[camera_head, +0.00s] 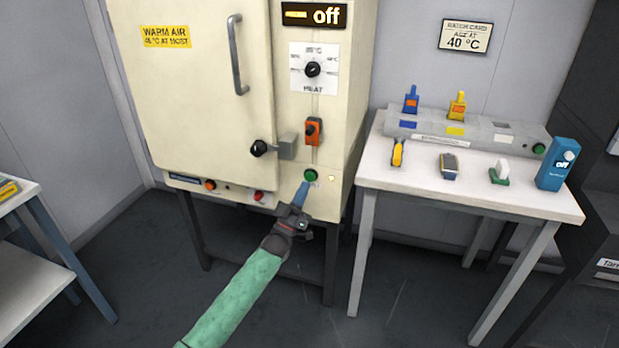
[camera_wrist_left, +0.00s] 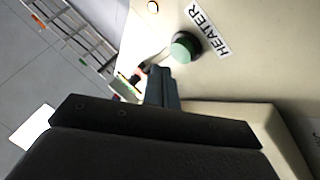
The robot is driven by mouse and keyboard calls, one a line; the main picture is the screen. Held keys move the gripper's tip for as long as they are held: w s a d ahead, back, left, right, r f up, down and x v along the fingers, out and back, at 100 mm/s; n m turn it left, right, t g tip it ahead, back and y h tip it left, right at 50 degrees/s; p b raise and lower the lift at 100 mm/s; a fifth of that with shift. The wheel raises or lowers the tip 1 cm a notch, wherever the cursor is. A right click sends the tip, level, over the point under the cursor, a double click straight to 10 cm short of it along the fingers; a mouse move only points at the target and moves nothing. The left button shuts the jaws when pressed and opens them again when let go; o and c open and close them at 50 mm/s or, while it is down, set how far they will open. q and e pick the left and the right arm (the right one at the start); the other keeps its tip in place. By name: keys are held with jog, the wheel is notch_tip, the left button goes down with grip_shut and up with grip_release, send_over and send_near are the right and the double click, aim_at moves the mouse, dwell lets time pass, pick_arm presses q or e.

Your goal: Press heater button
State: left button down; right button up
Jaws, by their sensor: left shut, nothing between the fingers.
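The green heater button (camera_head: 310,175) is on the lower front of the cream oven (camera_head: 200,95). In the left wrist view the green button (camera_wrist_left: 185,47) sits beside a label reading HEATER (camera_wrist_left: 208,32). My left gripper (camera_head: 301,190) is shut and empty, its blue fingertips just below the button. In the wrist view the fingertips (camera_wrist_left: 163,75) are close to the button; I cannot tell whether they touch it. A small lamp (camera_head: 331,178) right of the button glows faintly. The oven's display (camera_head: 313,15) reads "off". My right gripper is not in view.
The oven front also has a heat dial (camera_head: 312,69), an orange switch (camera_head: 313,131), a red button (camera_head: 259,195) and a door handle (camera_head: 237,55). A white table (camera_head: 470,193) with chargers and a blue device (camera_head: 557,165) stands to the right. A shelf (camera_head: 25,270) stands at left.

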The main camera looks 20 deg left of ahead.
pick_arm(q)
jog(key=s+p, duration=0.1)
jog(key=s, duration=0.3)
jog(key=shift+s+p, duration=0.2)
jog(key=shift+p, duration=0.1)
